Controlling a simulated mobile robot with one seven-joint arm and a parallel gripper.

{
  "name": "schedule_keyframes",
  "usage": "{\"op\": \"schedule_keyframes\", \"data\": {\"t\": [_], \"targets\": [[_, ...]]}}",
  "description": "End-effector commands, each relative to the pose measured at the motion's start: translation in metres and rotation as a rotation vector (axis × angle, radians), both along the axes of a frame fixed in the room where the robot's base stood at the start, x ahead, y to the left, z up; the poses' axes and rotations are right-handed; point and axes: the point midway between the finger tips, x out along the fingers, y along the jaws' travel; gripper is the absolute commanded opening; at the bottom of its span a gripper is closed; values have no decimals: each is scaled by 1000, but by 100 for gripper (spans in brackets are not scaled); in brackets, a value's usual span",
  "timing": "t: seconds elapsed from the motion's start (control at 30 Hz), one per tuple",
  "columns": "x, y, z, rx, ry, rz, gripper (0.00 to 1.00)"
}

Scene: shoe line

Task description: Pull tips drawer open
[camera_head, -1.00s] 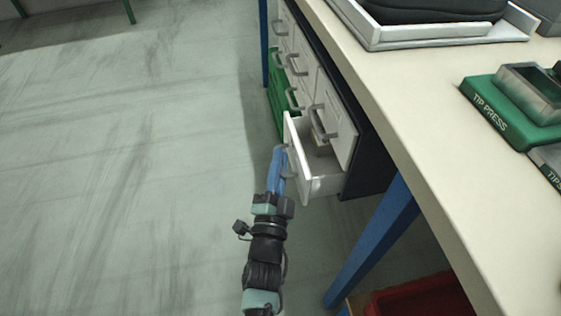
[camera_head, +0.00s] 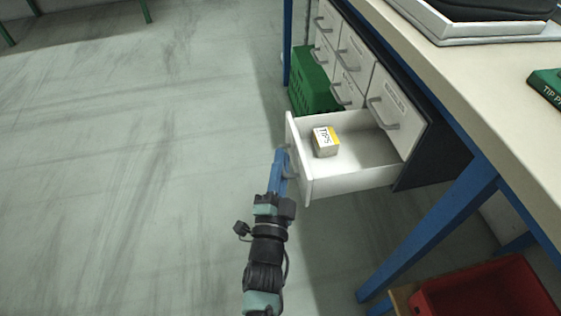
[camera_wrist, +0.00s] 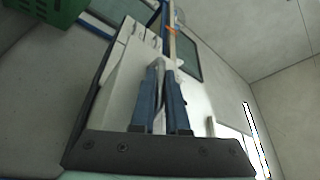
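The white bottom drawer (camera_head: 350,182) of the cabinet under the bench stands well out, showing its inside. A small white and yellow box marked TIPS (camera_head: 326,141) sits in it near the front. My gripper (camera_head: 281,158) is at the drawer's front, its blue fingers closed on the grey handle (camera_head: 291,165). In the wrist view, my gripper's fingers (camera_wrist: 159,72) come close together, with a pale strip between them; the handle is mostly hidden there.
Other drawers, one marked NEEDLES (camera_head: 396,107), are shut above. A green crate (camera_head: 314,82) stands behind the open drawer. A blue bench leg (camera_head: 430,240) and a red bin (camera_head: 485,292) are at right. The floor at left (camera_head: 130,160) is clear.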

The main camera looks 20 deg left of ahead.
Motion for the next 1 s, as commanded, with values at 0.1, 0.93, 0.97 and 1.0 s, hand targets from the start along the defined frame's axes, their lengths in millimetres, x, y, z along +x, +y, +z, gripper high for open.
{"op": "schedule_keyframes", "data": {"t": [0.1, 0.93, 0.97, 1.0], "targets": [[0, -1, -1, 0, 3, -1, 25], [-92, -23, -20, -2, 7, 0, 25], [-97, -25, -21, -2, 5, 0, 25], [-103, -26, -22, -2, 4, -1, 25]]}}
